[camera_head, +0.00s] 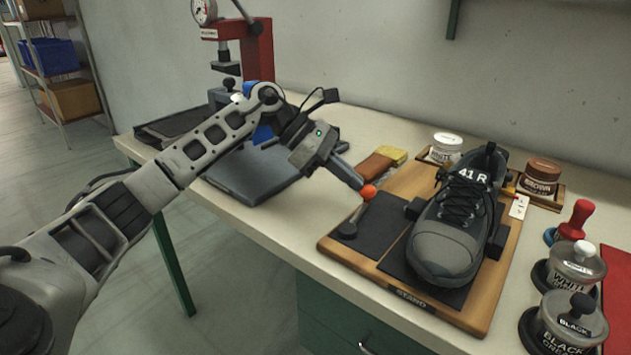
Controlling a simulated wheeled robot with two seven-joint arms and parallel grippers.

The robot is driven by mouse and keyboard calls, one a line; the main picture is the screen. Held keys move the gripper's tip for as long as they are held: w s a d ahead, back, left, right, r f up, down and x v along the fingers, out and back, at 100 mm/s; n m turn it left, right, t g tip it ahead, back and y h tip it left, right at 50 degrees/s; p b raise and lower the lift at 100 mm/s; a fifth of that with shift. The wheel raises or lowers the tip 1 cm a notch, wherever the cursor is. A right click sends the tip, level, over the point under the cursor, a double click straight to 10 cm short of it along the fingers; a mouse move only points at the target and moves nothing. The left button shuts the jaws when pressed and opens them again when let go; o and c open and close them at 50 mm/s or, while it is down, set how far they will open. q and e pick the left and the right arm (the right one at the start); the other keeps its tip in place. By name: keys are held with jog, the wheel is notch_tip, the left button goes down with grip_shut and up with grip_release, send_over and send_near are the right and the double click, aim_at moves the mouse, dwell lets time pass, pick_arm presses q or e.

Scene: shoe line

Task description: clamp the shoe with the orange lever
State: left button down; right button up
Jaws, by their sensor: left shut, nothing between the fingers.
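A dark grey lace-up shoe (449,236) marked "41 R" rests on the wooden stand board (487,298), its toe toward the front edge. Dark clamp blocks stand on both sides of it; whether they press on the shoe cannot be told. My right gripper is not in view.
A brown brush and yellow sponge (393,155) lie behind the board. White and brown jars (540,176) stand behind the shoe. Lidded pots (565,325) and a red-handled tool (577,218) stand at right. A red press (252,50) stands at the back left.

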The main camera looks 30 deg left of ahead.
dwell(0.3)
pick_arm(q)
jog(key=v, duration=0.7)
jog(key=shift+a+r, duration=0.2)
jog(key=shift+s, duration=0.1)
